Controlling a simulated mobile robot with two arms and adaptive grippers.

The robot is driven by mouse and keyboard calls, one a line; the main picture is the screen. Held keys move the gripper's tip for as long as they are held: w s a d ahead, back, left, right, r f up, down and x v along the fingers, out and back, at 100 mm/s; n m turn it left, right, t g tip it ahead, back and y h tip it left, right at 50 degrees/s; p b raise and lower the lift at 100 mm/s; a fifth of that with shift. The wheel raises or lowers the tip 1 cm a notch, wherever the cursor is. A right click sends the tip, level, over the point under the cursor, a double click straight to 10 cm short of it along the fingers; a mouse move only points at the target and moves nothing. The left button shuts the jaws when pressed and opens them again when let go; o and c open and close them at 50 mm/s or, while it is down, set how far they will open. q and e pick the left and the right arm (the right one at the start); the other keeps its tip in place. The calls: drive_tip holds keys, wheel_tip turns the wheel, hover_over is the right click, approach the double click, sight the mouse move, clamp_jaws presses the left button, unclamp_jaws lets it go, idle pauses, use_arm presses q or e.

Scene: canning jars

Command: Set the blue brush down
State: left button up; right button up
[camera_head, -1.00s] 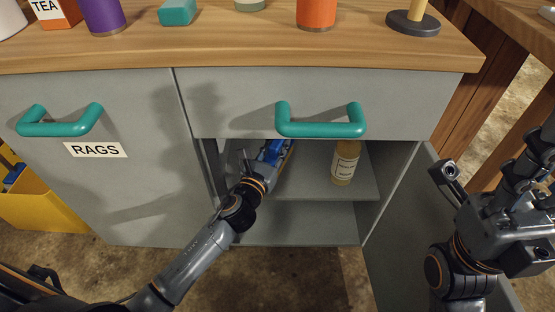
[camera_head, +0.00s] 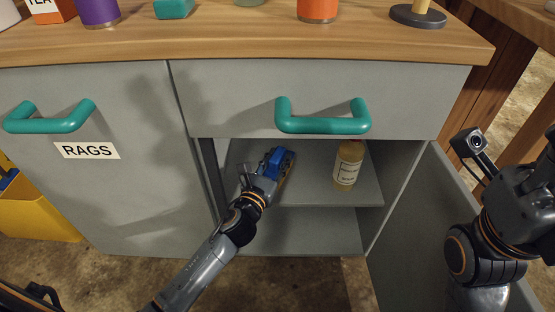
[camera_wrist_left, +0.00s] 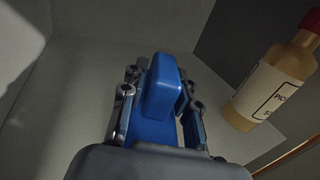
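The blue brush (camera_head: 276,160) is inside the open cabinet compartment, over the upper shelf (camera_head: 305,194), left of the bottle. My left gripper (camera_head: 268,170) reaches in from the front. In the left wrist view the blue brush (camera_wrist_left: 160,90) sits between the two fingers of the left gripper (camera_wrist_left: 160,85), which are closed on its sides. I cannot tell whether the brush touches the shelf. My right gripper (camera_head: 545,150) is at the right edge, mostly cut off, and its fingers are not clear.
A bottle with a cream label (camera_head: 347,165) stands on the right of the shelf and also shows in the left wrist view (camera_wrist_left: 275,85). A drawer with a teal handle (camera_head: 322,124) is above the opening. The open cabinet door (camera_head: 405,240) is at right.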

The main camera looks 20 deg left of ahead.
use_arm(q)
drive_tip(key=shift+o, duration=0.7)
drive_tip(key=shift+r, duration=0.2)
drive_tip(key=s+a+p, duration=0.1)
drive_tip(key=s, duration=1.1)
drive_tip(key=shift+a+p, duration=0.2)
drive_tip(key=shift+p, duration=0.15)
